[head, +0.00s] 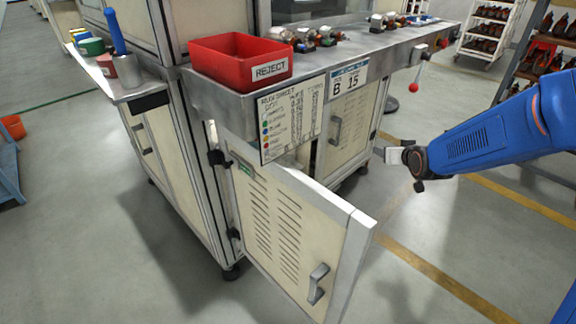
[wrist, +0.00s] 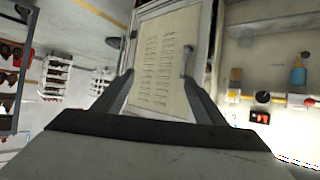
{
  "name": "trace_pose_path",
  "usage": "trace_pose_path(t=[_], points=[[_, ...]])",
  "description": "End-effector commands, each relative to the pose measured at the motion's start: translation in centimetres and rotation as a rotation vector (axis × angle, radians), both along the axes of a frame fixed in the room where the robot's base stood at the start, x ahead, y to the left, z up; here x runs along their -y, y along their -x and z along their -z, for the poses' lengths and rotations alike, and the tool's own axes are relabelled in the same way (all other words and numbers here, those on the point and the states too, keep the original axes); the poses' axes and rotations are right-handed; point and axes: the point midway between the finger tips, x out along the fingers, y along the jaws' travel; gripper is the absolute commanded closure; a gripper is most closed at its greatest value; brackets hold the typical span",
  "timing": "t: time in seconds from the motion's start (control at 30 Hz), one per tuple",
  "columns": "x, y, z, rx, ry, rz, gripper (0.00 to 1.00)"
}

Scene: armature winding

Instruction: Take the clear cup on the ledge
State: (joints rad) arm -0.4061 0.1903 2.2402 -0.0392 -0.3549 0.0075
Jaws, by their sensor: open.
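My gripper (head: 396,156) is at the right in the head view, in the air in front of the cabinet and below its worktop. In the wrist view its two fingers (wrist: 162,88) are spread apart with nothing between them. A narrow ledge (head: 135,92) juts from the machine's left side in the head view, far from my gripper. I cannot make out a clear cup for certain in either view.
A cabinet door (head: 290,230) stands open into the floor space between the ledge side and my arm. A red REJECT bin (head: 235,62) and several small armatures (head: 325,37) sit on the worktop (head: 375,45). A lever with a red knob (head: 413,88) hangs at its right end.

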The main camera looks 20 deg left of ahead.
Motion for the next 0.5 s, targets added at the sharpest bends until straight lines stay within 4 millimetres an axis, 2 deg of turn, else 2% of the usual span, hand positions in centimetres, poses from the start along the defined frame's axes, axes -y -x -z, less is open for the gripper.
trace_pose_path(t=[0.03, 0.2, 0.5], points=[[-1.8, -0.8, 1.3, 0.015, -0.007, -0.02, 0.35], [-7.0, -2.8, 4.5, 0.084, -0.044, -0.075, 0.35], [-16.1, -4.1, 11.2, 0.2, -0.12, -0.174, 0.35]])
